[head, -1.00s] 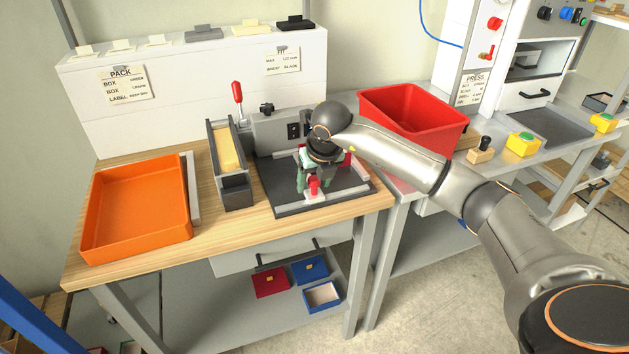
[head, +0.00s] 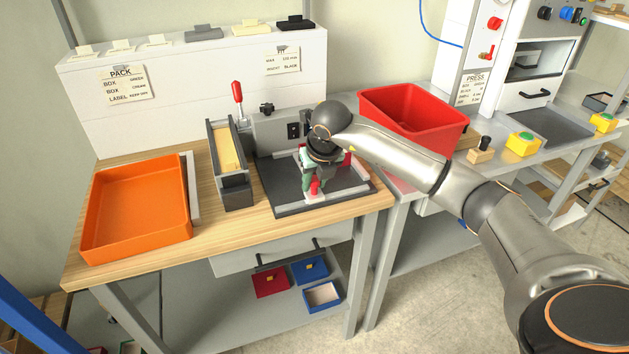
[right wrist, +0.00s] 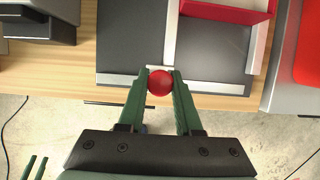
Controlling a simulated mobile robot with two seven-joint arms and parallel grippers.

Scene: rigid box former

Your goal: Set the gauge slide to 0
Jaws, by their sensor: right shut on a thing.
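The gauge slide's red knob (head: 315,189) stands near the front edge of the dark fixture plate (head: 348,194). My right gripper (head: 314,182) points down over it, with its green fingers shut on the knob. In the right wrist view the round red knob (right wrist: 160,82) sits between the two green fingertips (right wrist: 160,76), touching both. A pale rail (right wrist: 125,80) runs along the plate edge beside it. The slide's body is mostly hidden under the gripper, and I cannot read any scale marks.
A red-handled clamp (head: 238,92) and a narrow dark holder (head: 231,178) stand left of the plate. An orange tray (head: 137,243) lies farther left. A red bin (head: 413,125) stands behind my right arm. A red part (right wrist: 232,10) lies on the plate.

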